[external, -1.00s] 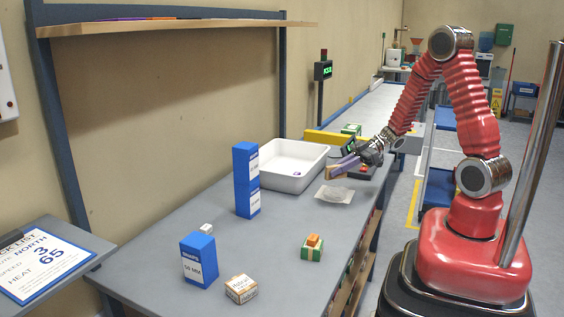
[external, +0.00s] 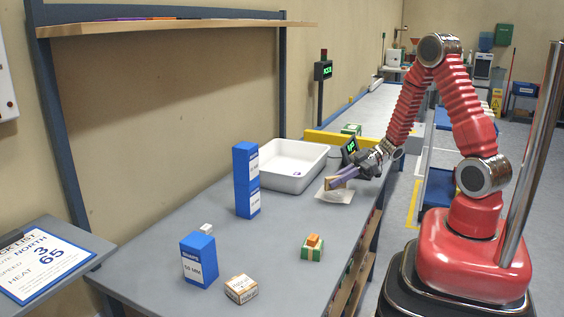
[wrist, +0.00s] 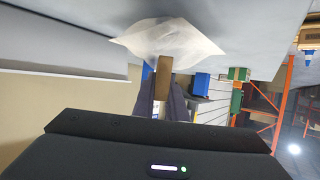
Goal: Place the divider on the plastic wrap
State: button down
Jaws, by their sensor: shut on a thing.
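The divider (external: 329,183) is a small tan, board-like piece. My gripper (external: 343,176) is shut on it and holds it over the plastic wrap. In the wrist view the divider (wrist: 163,78) shows between my gripper's dark fingers (wrist: 163,100). The plastic wrap (external: 338,197) is a pale, translucent sheet lying flat on the grey table. It also shows in the wrist view (wrist: 170,38), right by the divider's end. I cannot tell whether the divider touches the wrap.
A white tray (external: 322,158) stands just behind my gripper. Blue boxes (external: 240,193) (external: 187,262), a small labelled carton (external: 240,290) and a green box with an orange block (external: 312,250) stand on the table (external: 270,245).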

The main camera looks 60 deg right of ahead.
jog(key=shift+f, duration=0.15)
jog(key=c, duration=1.8)
grip_release()
jog(key=shift+d+r, duration=0.1)
jog(key=shift+r, duration=0.1)
jog(key=v, duration=1.1)
jog(key=shift+s+d, duration=0.25)
jog(key=shift+s, duration=0.1)
